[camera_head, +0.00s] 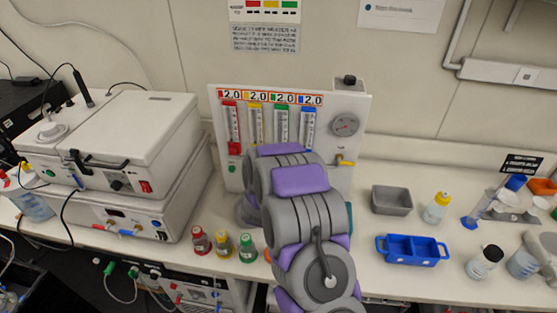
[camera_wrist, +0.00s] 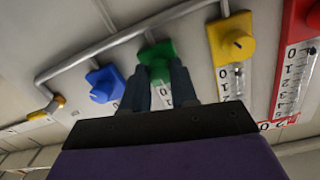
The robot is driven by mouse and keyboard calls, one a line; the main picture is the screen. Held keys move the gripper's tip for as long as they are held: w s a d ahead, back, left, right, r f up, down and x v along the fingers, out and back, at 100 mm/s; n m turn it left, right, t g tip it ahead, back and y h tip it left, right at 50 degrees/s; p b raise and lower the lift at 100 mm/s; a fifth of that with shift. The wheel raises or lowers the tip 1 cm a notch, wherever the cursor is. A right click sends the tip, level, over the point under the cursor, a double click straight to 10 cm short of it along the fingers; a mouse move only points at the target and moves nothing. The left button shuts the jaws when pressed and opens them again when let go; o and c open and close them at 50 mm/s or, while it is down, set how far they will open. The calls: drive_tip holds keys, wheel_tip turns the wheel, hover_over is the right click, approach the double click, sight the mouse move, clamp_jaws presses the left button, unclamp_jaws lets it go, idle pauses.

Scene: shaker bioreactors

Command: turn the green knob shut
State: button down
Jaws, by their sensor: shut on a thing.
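The green knob (camera_wrist: 157,54) shows in the wrist view below the green flowmeter, near the pipe. My gripper (camera_wrist: 161,76) has its two dark fingers on either side of the knob and is shut on it. In the head view the white gas panel (camera_head: 217,103) stands at the back, with the green flowmeter (camera_head: 281,122) between the yellow and blue ones. My arm hides the green knob and my gripper there. The knob's pointer mark cannot be made out.
The blue knob (camera_wrist: 105,84) and yellow knob (camera_wrist: 231,39) sit close on either side of my gripper. A grey pipe (camera_wrist: 120,37) runs past the knobs. Small bottles, including a red one (camera_head: 201,241), stand left of my arm. A blue tray (camera_head: 411,260) lies to the right.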

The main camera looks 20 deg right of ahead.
drive_tip(key=shift+s+f, duration=0.1)
drive_tip(key=shift+f, duration=0.15)
drive_tip(key=c, duration=1)
unclamp_jaws()
drive_tip(key=shift+w, duration=0.2)
drive_tip(key=shift+c, duration=0.2)
drive_tip(key=shift+o, duration=0.8)
drive_tip(key=shift+s+r, duration=0.1)
drive_tip(key=shift+r, duration=0.05)
drive_tip(key=p+v, duration=1)
drive_tip(key=v, duration=0.7)
drive_tip(key=shift+s+a, duration=0.1)
drive_tip(key=shift+a, duration=0.05)
